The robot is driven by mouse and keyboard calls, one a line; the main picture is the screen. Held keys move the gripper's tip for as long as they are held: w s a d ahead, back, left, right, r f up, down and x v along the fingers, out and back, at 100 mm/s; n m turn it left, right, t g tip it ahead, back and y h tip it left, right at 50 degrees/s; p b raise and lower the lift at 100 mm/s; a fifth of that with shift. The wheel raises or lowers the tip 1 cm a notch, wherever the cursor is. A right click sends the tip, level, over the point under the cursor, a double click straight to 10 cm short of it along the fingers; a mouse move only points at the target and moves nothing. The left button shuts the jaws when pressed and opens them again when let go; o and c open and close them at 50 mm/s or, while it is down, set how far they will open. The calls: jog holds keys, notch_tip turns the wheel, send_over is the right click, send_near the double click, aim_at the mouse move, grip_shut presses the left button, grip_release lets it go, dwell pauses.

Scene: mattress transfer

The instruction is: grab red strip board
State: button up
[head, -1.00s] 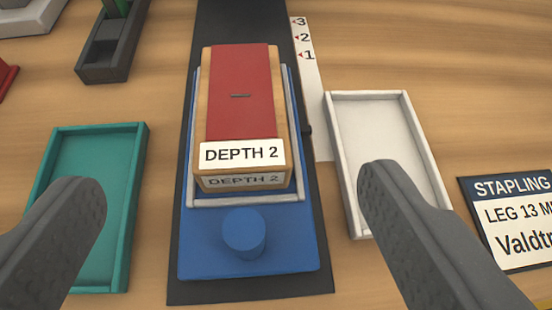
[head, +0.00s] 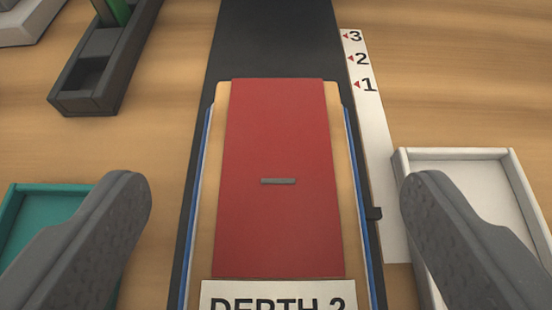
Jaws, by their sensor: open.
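The red strip board (head: 280,225) is a wooden block with a red top band and a small grey staple across its middle. A white label reading DEPTH 2 (head: 278,296) is on its near end, cut off by the picture's bottom edge. The board lies on a blue carriage (head: 198,190), of which only thin side edges show. My gripper (head: 276,195) is open, with one finger on each side of the board, both apart from it. The fingers appear nearer the camera than the board; the height gap is hard to tell.
The carriage sits on a dark track (head: 275,40). A white scale strip (head: 372,130) numbered 1 to 3 runs along its right. A white tray (head: 470,165) is at right, a teal tray (head: 40,215) at left. A dark slotted holder (head: 85,104) stands at upper left.

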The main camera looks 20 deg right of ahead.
aim_at(275, 187)
jog(key=shift+w+d+f+b, duration=0.2)
jog(key=shift+w+f+b, duration=0.1)
jog(key=shift+w+f, duration=0.35)
jog(key=shift+w+d+f+b, duration=0.15)
jog(key=shift+w+f+b, duration=0.1)
jog(key=shift+w+f, duration=0.35)
jog(key=shift+w+d+f, duration=0.1)
jog(key=shift+w+f, duration=0.15)
jog(key=shift+w, duration=0.2)
jog(key=c, duration=1.1)
jog(key=shift+r, duration=0.2)
